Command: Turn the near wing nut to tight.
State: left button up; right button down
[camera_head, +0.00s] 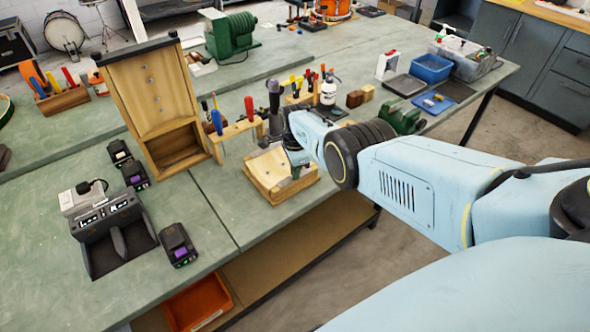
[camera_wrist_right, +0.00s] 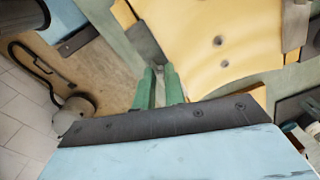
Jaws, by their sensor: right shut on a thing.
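A light wooden fixture (camera_head: 264,172) with a sloped top sits on the green bench, near its front edge. My right gripper (camera_head: 297,172) reaches down at the fixture's right side, and its wrist hides much of that side. In the right wrist view the two green fingers (camera_wrist_right: 159,72) are close together beside the fixture's curved pale wood (camera_wrist_right: 205,35), which has dark holes. A dark grey metal piece (camera_wrist_right: 146,45) lies just beyond the fingertips. The right gripper is shut on the near wing nut, which is itself mostly hidden. My left gripper is not in view.
A tall wooden stand (camera_head: 152,95) rises left of the fixture. A tool rack (camera_head: 237,130) with screwdrivers stands behind it. A black charger (camera_head: 112,235) and a battery (camera_head: 178,243) sit at the left. A blue bin (camera_head: 431,68) stands at the back right. Bench around the fixture's front left is clear.

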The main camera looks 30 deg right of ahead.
dwell(0.3)
jog(key=c, duration=1.5)
grip_release()
jog(key=shift+o, duration=0.2)
jog(key=shift+r, duration=0.15)
notch_tip(320, 180, up, 6)
jog(key=p, duration=0.5)
notch_tip(320, 180, up, 7)
jog(key=shift+r, duration=0.1)
